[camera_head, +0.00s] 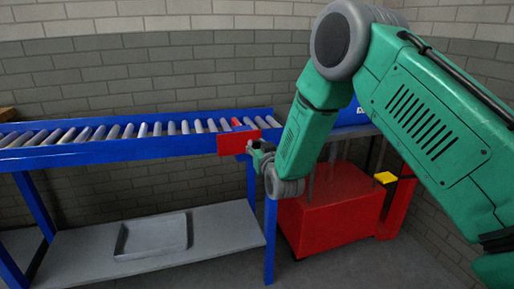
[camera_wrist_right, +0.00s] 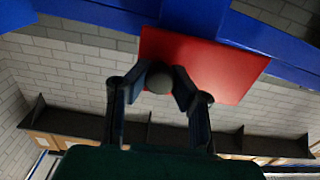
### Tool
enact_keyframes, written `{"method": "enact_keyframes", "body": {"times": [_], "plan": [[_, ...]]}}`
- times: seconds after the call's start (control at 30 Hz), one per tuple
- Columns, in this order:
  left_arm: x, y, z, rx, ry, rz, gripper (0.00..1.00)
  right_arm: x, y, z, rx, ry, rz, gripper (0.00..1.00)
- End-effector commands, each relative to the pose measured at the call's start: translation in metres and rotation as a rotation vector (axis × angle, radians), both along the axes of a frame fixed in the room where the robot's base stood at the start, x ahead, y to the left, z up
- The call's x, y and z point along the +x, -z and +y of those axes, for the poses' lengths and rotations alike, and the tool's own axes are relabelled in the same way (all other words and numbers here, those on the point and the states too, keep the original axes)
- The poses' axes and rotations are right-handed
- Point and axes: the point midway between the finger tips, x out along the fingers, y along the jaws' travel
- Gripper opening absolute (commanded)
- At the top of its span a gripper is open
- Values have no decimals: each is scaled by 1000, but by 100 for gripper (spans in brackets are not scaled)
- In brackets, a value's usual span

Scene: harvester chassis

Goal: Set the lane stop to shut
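The lane stop seems to be the red plate (camera_head: 232,143) on the front rail at the right part of the roller conveyor (camera_head: 85,151). In the right wrist view the red plate (camera_wrist_right: 222,66) stands tilted against the blue rail, with a dark round knob (camera_wrist_right: 160,78) in front of it. My right gripper (camera_head: 256,149) is at the plate's lower right edge. In the wrist view its two fingers (camera_wrist_right: 161,80) lie on both sides of the knob and appear closed on it. The fingertips are partly hidden in the head view. My left gripper is out of view.
A red cart (camera_head: 330,210) with a yellow block (camera_head: 386,177) stands under my right arm. A grey tray (camera_head: 152,236) lies on the lower shelf (camera_head: 222,228). A brick wall is behind the conveyor. The space in front of the conveyor's left part looks clear.

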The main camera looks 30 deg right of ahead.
Motion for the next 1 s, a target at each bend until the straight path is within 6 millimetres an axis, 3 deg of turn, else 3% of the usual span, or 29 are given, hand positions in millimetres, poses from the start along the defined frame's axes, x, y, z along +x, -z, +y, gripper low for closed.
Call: {"method": "enact_keyframes", "body": {"times": [0.03, 0.07, 0.1, 0.47, 0.57, 1.0], "plan": [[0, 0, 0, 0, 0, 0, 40, 2, -4, 0, -1, 0, -9, 31], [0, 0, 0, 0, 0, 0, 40, 2, -4, 0, -1, -1, -9, 42], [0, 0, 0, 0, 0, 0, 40, 1, -4, 0, -1, -1, -8, 43], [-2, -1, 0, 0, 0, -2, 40, -4, -2, 2, 0, -3, -3, 43], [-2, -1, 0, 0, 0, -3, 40, -16, -2, 5, 1, -3, -2, 43], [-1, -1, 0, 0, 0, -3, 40, -99, 1, 24, 2, -3, -1, 43]]}}
